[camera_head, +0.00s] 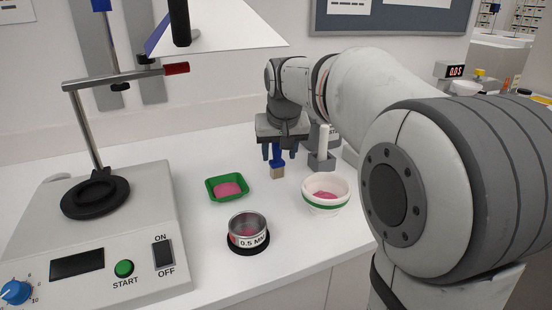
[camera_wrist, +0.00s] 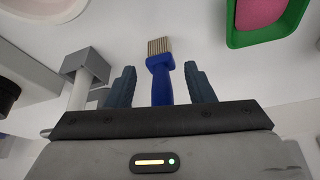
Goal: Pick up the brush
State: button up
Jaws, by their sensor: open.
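The brush (camera_head: 277,171) has a blue handle and a block of tan bristles. In the head view it stands bristles down below my gripper (camera_head: 275,151), with its upper part hidden. In the wrist view the brush (camera_wrist: 161,72) extends between the two blue fingers of my gripper (camera_wrist: 160,88), with a gap on each side. The gripper is open, and its fingers are apart from the handle. I cannot tell whether the bristles touch the table.
A green tray (camera_head: 214,197) with pink powder lies left of the brush. A white mortar (camera_head: 318,208) with pink powder and a pestle-like grey-white tool (camera_head: 323,150) stand at right. A metal sieve (camera_head: 248,240) is in front. A large instrument (camera_head: 150,240) fills the left.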

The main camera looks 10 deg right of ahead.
aim_at(277, 146)
jog(key=shift+w+d+f, duration=0.1)
jog(key=shift+w+f, duration=0.1)
jog(key=shift+w, duration=0.55)
jog(key=shift+w+f, duration=0.25)
jog(key=shift+w, duration=0.45)
jog(key=shift+w+d+f, duration=0.1)
jog(key=shift+w+f, duration=0.1)
jog(key=shift+w, duration=0.55)
jog(key=shift+c, duration=0.3)
grip_shut()
jog(key=shift+r+p, duration=0.3)
jog(key=shift+r, duration=0.1)
